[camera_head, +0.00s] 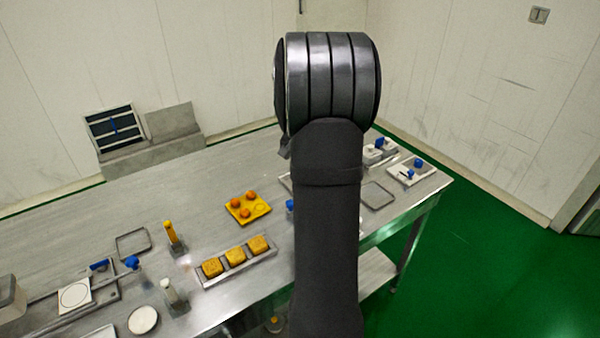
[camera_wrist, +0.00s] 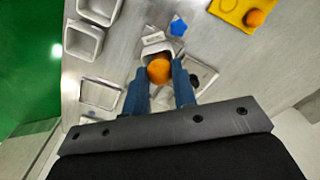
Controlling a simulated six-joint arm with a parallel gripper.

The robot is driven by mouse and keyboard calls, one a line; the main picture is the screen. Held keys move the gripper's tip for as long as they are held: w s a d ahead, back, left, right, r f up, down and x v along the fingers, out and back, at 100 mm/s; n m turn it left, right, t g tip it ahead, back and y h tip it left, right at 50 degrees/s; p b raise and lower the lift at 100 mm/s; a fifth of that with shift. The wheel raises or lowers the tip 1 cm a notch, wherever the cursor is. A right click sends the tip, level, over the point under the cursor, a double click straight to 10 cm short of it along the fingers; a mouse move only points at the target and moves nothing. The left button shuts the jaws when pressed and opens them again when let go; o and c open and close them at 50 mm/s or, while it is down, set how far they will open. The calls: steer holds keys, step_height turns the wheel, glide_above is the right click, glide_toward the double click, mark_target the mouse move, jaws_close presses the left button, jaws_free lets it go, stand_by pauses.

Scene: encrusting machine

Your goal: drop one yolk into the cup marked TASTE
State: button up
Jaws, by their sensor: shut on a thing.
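My gripper (camera_wrist: 159,78) has two blue fingers and is shut on an orange yolk (camera_wrist: 159,69) in the wrist view. A white cup (camera_wrist: 153,42) shows just beyond the yolk, partly hidden by it. I cannot read any mark on it, nor tell how high the yolk is above it. The yellow tray (camera_head: 259,208) holds three orange yolks (camera_head: 245,213) in the head view. A corner of the tray also shows in the wrist view (camera_wrist: 230,8) with a yolk (camera_wrist: 255,18). My arm hides the gripper and the cup in the head view.
A blue object (camera_wrist: 178,27) lies near the cup. Pale trays (camera_wrist: 100,94) stand left of it, towards the table edge. A metal tray with three golden cakes (camera_head: 235,257) lies in front of the yellow tray. The table's back left (camera_head: 150,205) is largely clear.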

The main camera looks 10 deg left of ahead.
steer(key=n, duration=0.4)
steer(key=shift+w+d+r+n, duration=0.2)
steer(key=shift+w+d+n, duration=0.05)
steer(key=shift+w+n, duration=0.15)
steer(key=n, duration=0.2)
steer(key=shift+w+d+r+n, duration=0.15)
steer(key=shift+w+n, duration=0.05)
steer(key=shift+n, duration=0.2)
steer(key=shift+w+d+f+n, duration=0.45)
steer(key=shift+f+n, duration=0.2)
steer(key=shift+n, duration=2.8)
steer(key=shift+w+d+f+n, duration=0.3)
steer(key=shift+w+f+n, duration=0.35)
steer(key=shift+n, duration=2.85)
steer(key=shift+w+d+f+n, duration=0.4)
steer(key=shift+f+n, duration=0.3)
steer(key=shift+n, duration=2.75)
steer(key=o, duration=1)
steer(key=shift+r, duration=0.1)
